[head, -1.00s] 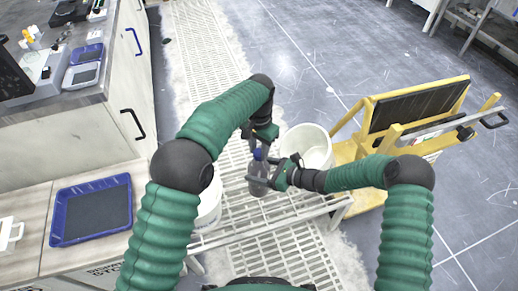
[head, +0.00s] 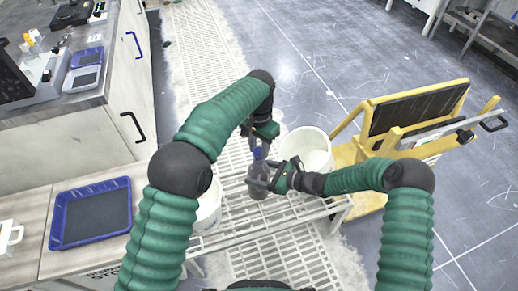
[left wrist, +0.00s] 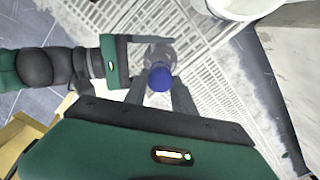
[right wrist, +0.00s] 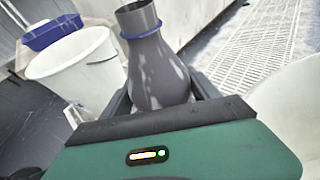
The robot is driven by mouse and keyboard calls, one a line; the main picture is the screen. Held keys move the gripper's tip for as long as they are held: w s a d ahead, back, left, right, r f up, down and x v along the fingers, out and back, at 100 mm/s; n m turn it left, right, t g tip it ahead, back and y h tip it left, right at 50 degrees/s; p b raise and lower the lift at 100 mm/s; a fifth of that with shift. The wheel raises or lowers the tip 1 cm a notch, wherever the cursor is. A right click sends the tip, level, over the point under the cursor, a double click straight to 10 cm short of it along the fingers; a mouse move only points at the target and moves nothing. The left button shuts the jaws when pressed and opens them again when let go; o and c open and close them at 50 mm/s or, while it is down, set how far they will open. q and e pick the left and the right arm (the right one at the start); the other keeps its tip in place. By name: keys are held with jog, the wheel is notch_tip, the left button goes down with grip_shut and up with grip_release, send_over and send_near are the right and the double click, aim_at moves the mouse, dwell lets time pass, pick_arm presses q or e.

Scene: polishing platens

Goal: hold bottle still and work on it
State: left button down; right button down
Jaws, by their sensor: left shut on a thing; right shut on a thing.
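A grey bottle (head: 257,185) stands upright on the slatted white rack. My right gripper (head: 262,177) is shut around its body from the right; the bottle (right wrist: 157,65) fills the space between the fingers in the right wrist view. There its neck carries a thin blue ring, and the top looks open and dark, with no cap visible on it. A blue cap (left wrist: 160,78) sits between the fingers of my left gripper (left wrist: 160,88), which is shut on it directly over the bottle. In the head view the cap (head: 257,153) is just above the neck; any gap is hard to judge.
White buckets stand on both sides of the bottle, one at the right (head: 306,150) and one at the left (head: 209,205), partly behind my left arm. A yellow cart (head: 415,115) is at the right. A blue tray (head: 91,212) lies on the left counter.

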aim_at(259, 151)
pick_arm(q)
jog(key=shift+r, duration=0.1)
notch_tip(259, 151, up, 4)
jog(key=shift+f, duration=0.1)
pick_arm(e)
jog(key=shift+c, duration=0.6)
grip_release()
